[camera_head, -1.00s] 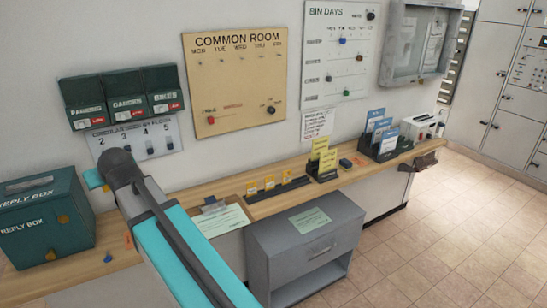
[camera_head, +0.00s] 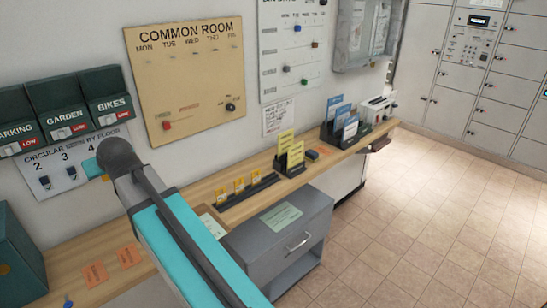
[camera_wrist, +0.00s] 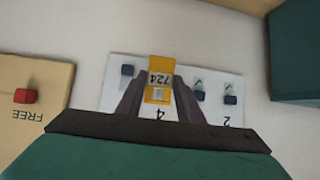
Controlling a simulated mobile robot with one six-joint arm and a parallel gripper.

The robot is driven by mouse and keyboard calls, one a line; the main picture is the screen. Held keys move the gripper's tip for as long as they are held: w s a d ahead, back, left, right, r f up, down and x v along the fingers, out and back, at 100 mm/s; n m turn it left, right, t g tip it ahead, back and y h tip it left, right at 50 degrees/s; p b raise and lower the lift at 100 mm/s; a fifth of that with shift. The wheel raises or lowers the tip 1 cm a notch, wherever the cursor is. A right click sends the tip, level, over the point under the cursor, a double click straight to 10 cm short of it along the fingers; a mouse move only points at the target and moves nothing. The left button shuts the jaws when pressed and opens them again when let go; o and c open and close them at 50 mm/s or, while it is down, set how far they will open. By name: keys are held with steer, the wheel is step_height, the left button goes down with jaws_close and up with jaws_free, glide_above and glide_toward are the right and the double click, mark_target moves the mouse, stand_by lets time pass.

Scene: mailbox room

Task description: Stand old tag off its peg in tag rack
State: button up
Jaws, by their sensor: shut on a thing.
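My gripper (camera_wrist: 160,88) is shut on a yellow tag (camera_wrist: 160,70) marked 724. The tag stands out beyond the fingertips in the wrist view, in front of a white numbered board (camera_wrist: 110,90). I cannot tell whether it touches anything behind it. In the head view my arm hides the fingers and the held tag. The tag rack (camera_head: 262,187) is a low dark strip on the wooden counter, right of my arm. Several yellow tags (camera_head: 239,186) stand in it.
The numbered board (camera_head: 60,185) hangs on the wall under green boxes (camera_head: 65,100). Right of the rack are a yellow card holder (camera_head: 290,160) and a blue leaflet holder (camera_head: 345,130). A grey drawer unit (camera_head: 275,240) stands before the counter. Open tiled floor (camera_head: 420,220) lies right.

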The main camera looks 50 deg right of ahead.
steer(key=shift+a, duration=0.2)
steer(key=s+d+f+b, duration=0.1)
steer(key=d+f, duration=0.2)
steer(key=d, duration=0.7)
steer(key=s+d+f, duration=0.2)
steer(key=d+f, duration=0.1)
steer(key=d, duration=0.7)
steer(key=s+d+f+b, duration=0.1)
steer(key=d+f, duration=0.2)
steer(key=d, duration=0.7)
steer(key=s+d+f, duration=0.1)
steer(key=s+d, duration=0.4)
steer(key=d, duration=0.3)
steer(key=s+d+f, duration=0.1)
steer(key=s+d, duration=0.4)
steer(key=d, duration=0.3)
steer(key=s+d+f+t, duration=0.1)
steer(key=s+d+f, duration=0.1)
steer(key=s+d, duration=0.3)
steer(key=d, duration=0.3)
steer(key=shift+s+d+m+h+b, duration=0.15)
steer(key=shift+s+m+h+b, duration=0.05)
steer(key=shift+m+h+b, duration=0.2)
steer(key=shift+f, duration=0.25)
